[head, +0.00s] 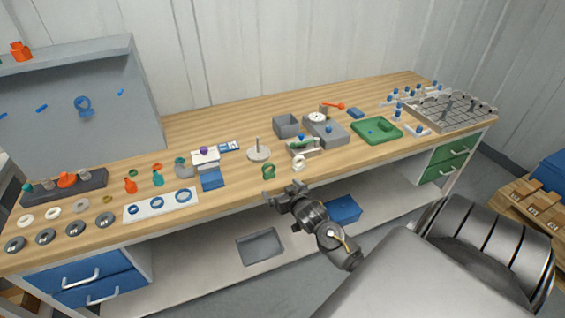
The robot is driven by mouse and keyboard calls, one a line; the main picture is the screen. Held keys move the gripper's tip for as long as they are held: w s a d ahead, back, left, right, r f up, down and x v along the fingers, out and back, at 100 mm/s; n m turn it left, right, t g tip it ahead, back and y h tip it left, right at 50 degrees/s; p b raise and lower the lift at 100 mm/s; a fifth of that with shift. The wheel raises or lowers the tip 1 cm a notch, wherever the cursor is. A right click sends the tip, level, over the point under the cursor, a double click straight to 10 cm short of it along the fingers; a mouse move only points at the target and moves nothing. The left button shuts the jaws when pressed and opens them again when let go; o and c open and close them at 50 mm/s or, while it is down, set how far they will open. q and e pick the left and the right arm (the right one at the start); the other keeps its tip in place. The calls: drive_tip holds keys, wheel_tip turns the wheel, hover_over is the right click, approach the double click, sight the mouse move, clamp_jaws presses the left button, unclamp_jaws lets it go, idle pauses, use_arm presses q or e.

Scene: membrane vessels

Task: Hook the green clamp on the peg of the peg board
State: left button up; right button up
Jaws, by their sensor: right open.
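The green clamp (268,171) is a small ring-like piece near the front edge of the wooden bench. The grey peg board (120,125) stands at the back left, with several short blue pegs (42,108) on it. A blue clamp (84,105) hangs at its middle. My right gripper (285,190) is open and empty, in front of the bench edge, just below and right of the green clamp and apart from it. My left gripper is out of view.
A white clamp (298,164) is close to the right of the green one. A round stand with a post (259,154) is behind. A blue box (212,180) and white strip with blue rings (160,205) lie leftward.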

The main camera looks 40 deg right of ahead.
sight(270, 174)
drive_tip(key=b+x, duration=0.2)
drive_tip(key=r+b+x, duration=0.1)
drive_tip(key=x, duration=0.2)
drive_tip(key=b+x, duration=0.2)
drive_tip(key=shift+w+d+r+b, duration=0.1)
drive_tip(key=shift+w+d+b, duration=0.2)
drive_tip(key=shift+w, duration=0.25)
drive_tip(key=shift+b+x, duration=0.4)
drive_tip(key=shift+x, duration=0.65)
drive_tip(key=shift+a+r, duration=0.1)
drive_tip(key=c, duration=1.8)
wheel_tip(270, 174, up, 6)
drive_tip(key=p, duration=0.6)
